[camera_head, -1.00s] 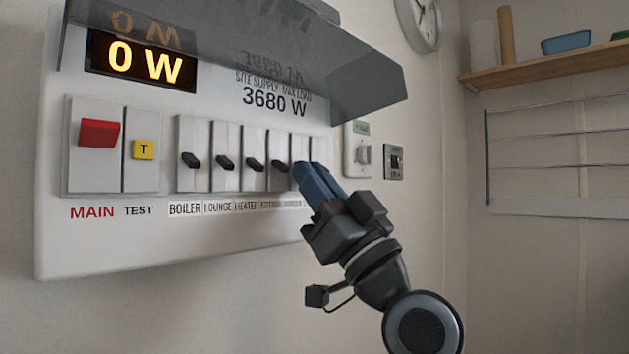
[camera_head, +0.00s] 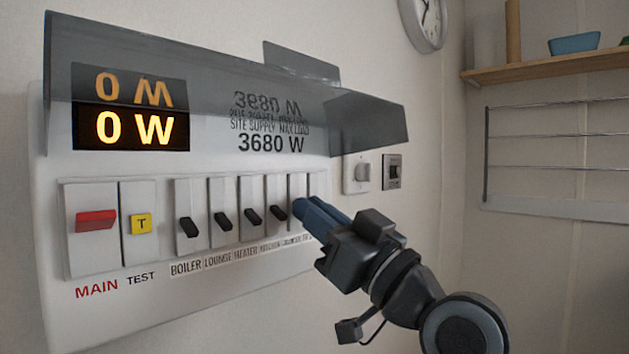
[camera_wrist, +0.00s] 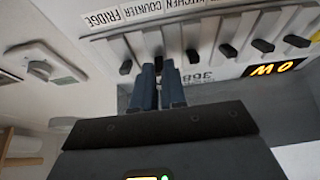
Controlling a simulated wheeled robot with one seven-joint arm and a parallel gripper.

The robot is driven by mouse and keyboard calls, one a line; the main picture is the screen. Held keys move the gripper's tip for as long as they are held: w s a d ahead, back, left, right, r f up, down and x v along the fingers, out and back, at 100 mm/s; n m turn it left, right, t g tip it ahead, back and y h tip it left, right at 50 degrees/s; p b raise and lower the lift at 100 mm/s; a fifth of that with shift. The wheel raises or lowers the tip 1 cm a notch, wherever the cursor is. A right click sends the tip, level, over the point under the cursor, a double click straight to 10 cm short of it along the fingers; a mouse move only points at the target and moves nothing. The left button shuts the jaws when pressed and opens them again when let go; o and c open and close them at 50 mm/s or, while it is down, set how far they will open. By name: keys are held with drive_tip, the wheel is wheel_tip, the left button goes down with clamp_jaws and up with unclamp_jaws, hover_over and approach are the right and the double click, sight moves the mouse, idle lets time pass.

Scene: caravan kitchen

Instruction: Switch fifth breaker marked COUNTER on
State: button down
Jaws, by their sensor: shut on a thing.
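The white breaker panel (camera_head: 60,290) fills the left of the head view. A row of black levers stands above the labels BOILER, LOUNGE, HEATER and KITCHEN. My gripper (camera_head: 302,214) reaches in from the lower right, its blue fingers at the lever right of the KITCHEN lever (camera_head: 278,211). The wrist view shows the row upside down.
A grey see-through cover (camera_head: 220,75) juts out over the panel top. The display (camera_head: 131,127) reads 0 W. A red MAIN switch (camera_head: 95,220) and yellow TEST button (camera_head: 141,223) are at the left. Wall switches (camera_head: 392,172) are close to the right.

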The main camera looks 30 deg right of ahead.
wheel_tip(320, 180, up, 2)
drive_tip(key=g+h+p, duration=0.1)
drive_tip(key=g+p, duration=0.1)
drive_tip(key=p, duration=0.3)
drive_tip(key=shift+g, duration=0.4)
drive_tip(key=shift+w+r+g+h+p, duration=0.1)
drive_tip(key=shift+r+g+h+p, duration=0.2)
drive_tip(key=shift+g, duration=0.7)
drive_tip(key=shift+r+g+h+p, duration=0.15)
drive_tip(key=shift+g+h, duration=0.25)
drive_tip(key=shift+g, duration=0.6)
drive_tip(key=c, duration=1.2)
unclamp_jaws()
